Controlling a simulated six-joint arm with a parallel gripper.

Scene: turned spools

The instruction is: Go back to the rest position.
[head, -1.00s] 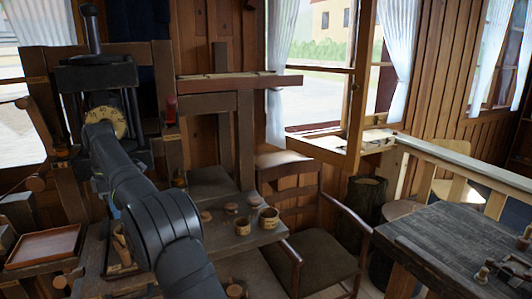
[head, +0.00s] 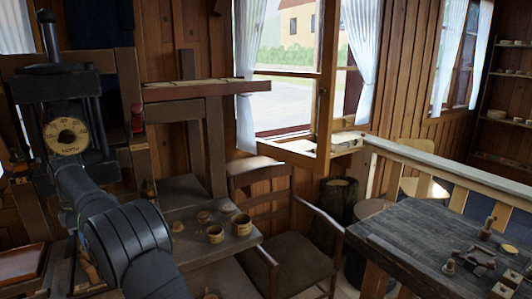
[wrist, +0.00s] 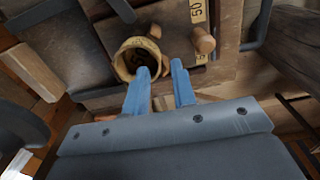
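My gripper (wrist: 160,70) shows in the wrist view as two blue fingers standing apart. Nothing is visible held between them. A round yellowish wooden cup (wrist: 121,66) lies beyond the fingertips, close to the left finger; I cannot tell whether they touch. A short wooden peg (wrist: 203,40) is beyond the right finger. In the head view my dark arm reaches up and left, and my gripper is hidden there.
A press-like machine with a round dial (head: 66,136) stands behind my arm. Two wooden cups (head: 215,235) and small turned pieces sit on the bench (head: 190,255). A chair (head: 285,262) and a dark table (head: 425,235) are to the right.

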